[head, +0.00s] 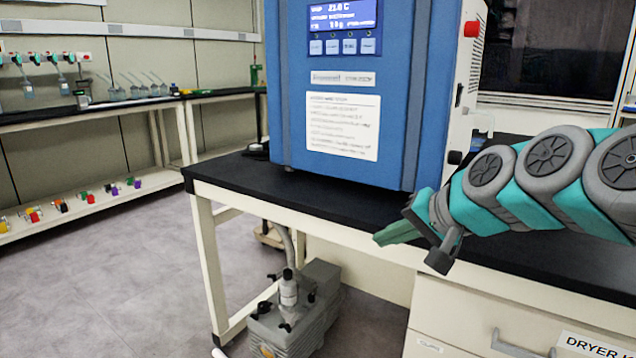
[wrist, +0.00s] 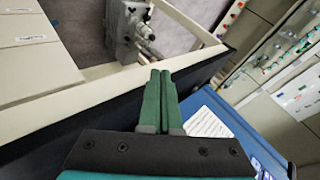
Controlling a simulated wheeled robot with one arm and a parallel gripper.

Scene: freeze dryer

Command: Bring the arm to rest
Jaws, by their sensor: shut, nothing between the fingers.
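My gripper (head: 388,236) is at the right of the head view, at the end of my grey and teal arm. It hangs in front of the blue freeze dryer (head: 345,161), near the front edge of the black bench top (head: 232,170). Its green fingers are together and hold nothing. In the wrist view the shut fingers (wrist: 159,85) point toward the bench's front edge and the floor. The blue dryer (wrist: 225,115) shows at the lower right there.
A grey vacuum pump (head: 300,310) stands on the floor under the bench and shows in the wrist view (wrist: 128,30). A drawer unit (head: 465,320) is below my arm. A side bench with glassware (head: 115,93) is at the left. The floor (head: 120,265) at the left is clear.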

